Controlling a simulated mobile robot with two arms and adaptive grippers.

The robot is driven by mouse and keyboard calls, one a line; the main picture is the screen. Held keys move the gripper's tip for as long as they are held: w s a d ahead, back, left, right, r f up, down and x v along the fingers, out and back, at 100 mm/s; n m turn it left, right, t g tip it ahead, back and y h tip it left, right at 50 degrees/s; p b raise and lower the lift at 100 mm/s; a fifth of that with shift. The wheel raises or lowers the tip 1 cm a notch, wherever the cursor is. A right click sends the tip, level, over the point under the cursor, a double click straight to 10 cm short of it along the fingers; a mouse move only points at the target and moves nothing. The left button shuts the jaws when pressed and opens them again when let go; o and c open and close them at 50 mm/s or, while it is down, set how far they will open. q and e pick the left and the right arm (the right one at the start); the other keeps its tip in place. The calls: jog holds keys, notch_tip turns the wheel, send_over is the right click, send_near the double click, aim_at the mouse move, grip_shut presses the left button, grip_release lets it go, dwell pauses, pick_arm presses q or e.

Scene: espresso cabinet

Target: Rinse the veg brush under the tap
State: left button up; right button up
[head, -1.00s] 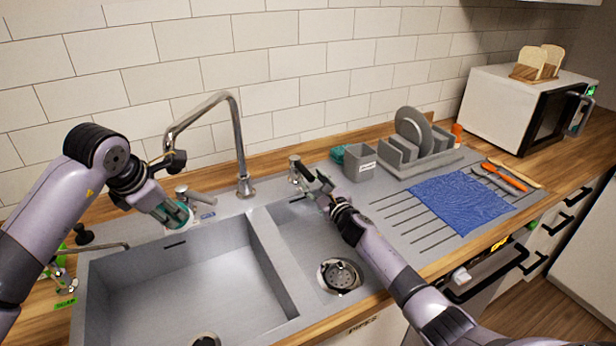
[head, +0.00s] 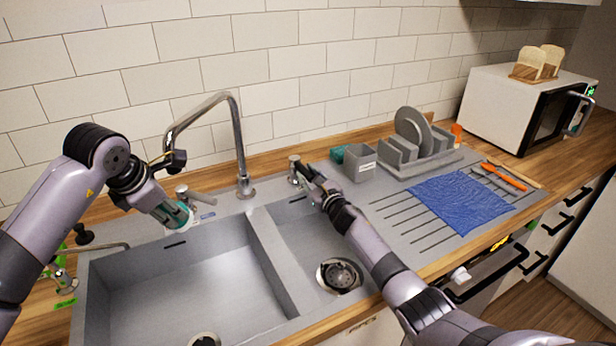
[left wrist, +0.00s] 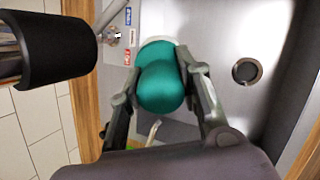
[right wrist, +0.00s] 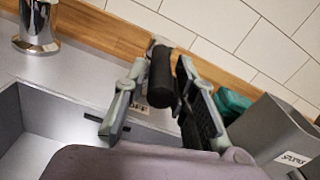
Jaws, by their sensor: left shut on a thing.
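My left gripper (left wrist: 168,92) is shut on the veg brush, whose rounded teal handle (left wrist: 160,85) shows between its fingers. In the head view the teal handle (head: 184,215) is partly covered by the fingers, over the back edge of the large left sink. No water stream is visible.
The large sink (head: 180,290) and small sink (head: 300,230) are empty. A grey holder (head: 359,164), a rack with plates (head: 415,158) and a blue cloth (head: 460,203) lie to the right. A chrome lever (head: 190,196) stands behind the large sink.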

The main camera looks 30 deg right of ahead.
grip_shut()
dwell(0.3)
jog(key=shift+d, duration=0.1)
jog(key=shift+d+n+y, duration=0.45)
jog(key=shift+n+y, duration=0.15)
jog(key=shift+y, duration=0.2)
jog(key=shift+w+d+n+y, duration=0.1)
jog(key=shift+d+n+y, duration=0.25)
jog(key=shift+y, duration=0.25)
jog(key=shift+w+d+n+y, duration=0.1)
jog(key=shift+d+n+y, duration=0.1)
jog(key=shift+n+y, duration=0.3)
jog(key=shift+o, duration=2.2)
grip_release()
